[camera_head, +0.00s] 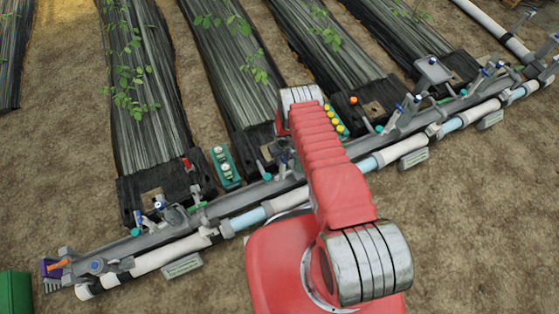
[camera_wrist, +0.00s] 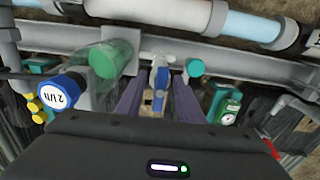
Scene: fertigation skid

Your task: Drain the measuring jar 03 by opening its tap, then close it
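My gripper (camera_wrist: 157,100) shows in the wrist view as two purple fingers. They are apart, one on each side of a small tap with a blue handle (camera_wrist: 164,76) and a pale body. I see gaps between the fingers and the handle. A clear jar (camera_wrist: 82,62) with a green end (camera_wrist: 111,58) lies across the view just left of the fingers. I cannot read a number 03 on it. In the head view my red arm covers this spot, and my gripper is hidden behind it.
A blue knob (camera_wrist: 62,92) with white lettering stands left of the fingers. A teal cap (camera_wrist: 195,67) is close on the right, with a gauge (camera_wrist: 229,112) beyond. White pipe (camera_wrist: 180,12) runs across the top. A green box (camera_head: 15,292) sits at the head view's lower left.

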